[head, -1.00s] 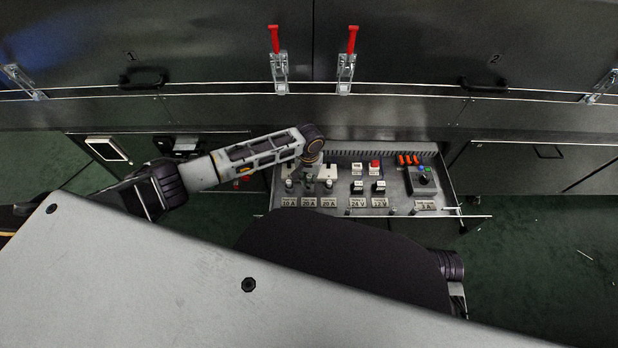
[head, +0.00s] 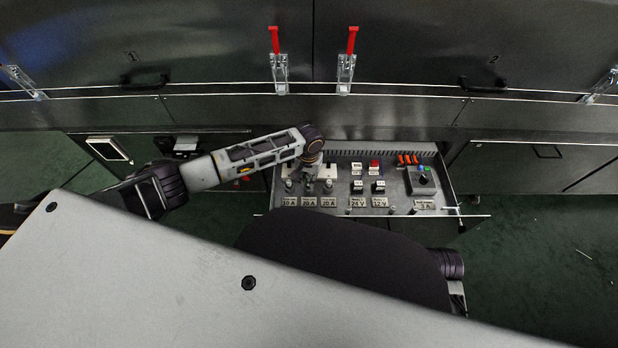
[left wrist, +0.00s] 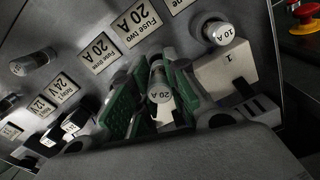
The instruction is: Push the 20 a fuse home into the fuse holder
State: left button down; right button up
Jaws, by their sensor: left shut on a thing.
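The 20 A fuse (left wrist: 159,91) is a clear cylinder with a pale end cap marked 20 A. In the left wrist view it sits between the green pads of my left gripper (left wrist: 155,98), which is shut on it. In the head view the left gripper (head: 309,184) points down into the open drawer, over the row of fuses. Pale parts of the fuse holder (left wrist: 163,112) show behind the fuse, mostly hidden by the fingers. I cannot tell how deep the fuse sits. My right gripper is out of view.
A 10 A fuse (left wrist: 221,34) stands beside the white block marked 1 (left wrist: 226,74). Black switches (left wrist: 76,121) are on the other side. The drawer also holds a control box (head: 421,180) at right. A red emergency button (left wrist: 306,14) shows at the wrist view's corner.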

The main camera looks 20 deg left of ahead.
aim_at(309, 176)
pick_arm(q)
jog(key=shift+p, duration=0.9)
dwell(0.9)
jog(key=shift+f+b, duration=0.3)
jog(key=shift+f, duration=0.95)
dwell(0.9)
jog(key=c, duration=1.3)
grip_release()
jog(key=shift+r, duration=0.15)
jog(key=shift+r, duration=5.8)
